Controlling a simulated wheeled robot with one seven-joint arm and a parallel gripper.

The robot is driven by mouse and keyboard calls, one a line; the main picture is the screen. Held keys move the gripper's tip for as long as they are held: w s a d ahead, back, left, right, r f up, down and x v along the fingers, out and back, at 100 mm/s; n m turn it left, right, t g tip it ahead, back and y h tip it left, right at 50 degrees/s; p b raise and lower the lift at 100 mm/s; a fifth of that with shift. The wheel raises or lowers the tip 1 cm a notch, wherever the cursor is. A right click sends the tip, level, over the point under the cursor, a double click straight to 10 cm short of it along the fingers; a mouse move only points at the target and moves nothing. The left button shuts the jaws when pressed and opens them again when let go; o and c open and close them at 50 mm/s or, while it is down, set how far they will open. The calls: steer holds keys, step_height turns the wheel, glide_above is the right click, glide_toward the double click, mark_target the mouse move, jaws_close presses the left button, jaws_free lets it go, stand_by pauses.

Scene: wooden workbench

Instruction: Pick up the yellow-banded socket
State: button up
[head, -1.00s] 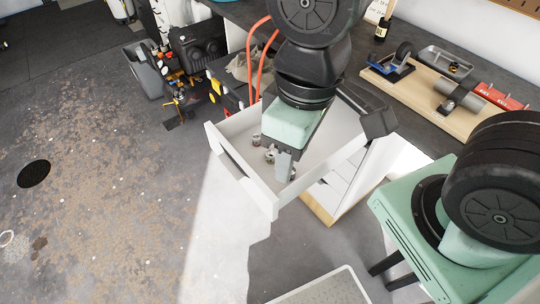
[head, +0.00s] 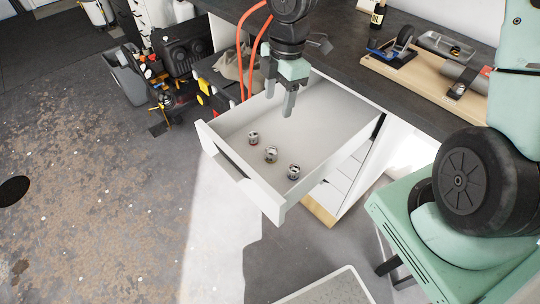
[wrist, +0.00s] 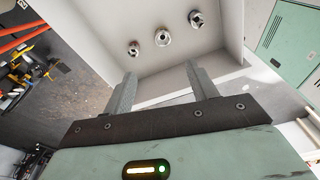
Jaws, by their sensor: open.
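Three small metal sockets stand apart in a row on the floor of the open white drawer (head: 330,110). The left socket (head: 253,138) shows a reddish band; it is also in the wrist view (wrist: 134,48). The middle socket (head: 271,154), seen too in the wrist view (wrist: 163,37), may carry the yellow band, but the colour is too small to be sure. The right socket (head: 293,172) looks dark-banded and is at the top of the wrist view (wrist: 196,19). My gripper (head: 280,98) is open and empty above the drawer's back part, away from the sockets.
The drawer's front wall (head: 240,175) and side walls surround the sockets. Orange hoses (head: 258,40) hang beside the bench left of my gripper. A wooden board (head: 425,85) with tools lies on the dark benchtop. The drawer floor around the sockets is clear.

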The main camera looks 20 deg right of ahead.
steer(key=b, duration=0.2)
glide_above(271, 151)
steer(key=f, duration=1.2)
steer(key=shift+d, duration=0.3)
steer(key=shift+s+a+f, duration=0.1)
steer(key=shift+a+f, duration=0.05)
steer(key=shift+f, duration=0.7)
steer(key=shift+s+a+f, duration=0.15)
steer(key=shift+f, duration=0.75)
steer(key=shift+s+a+f, duration=0.1)
steer(key=shift+a+f, duration=0.05)
steer(key=shift+f, duration=0.7)
steer(key=shift+c, duration=0.4)
steer(key=c, duration=1)
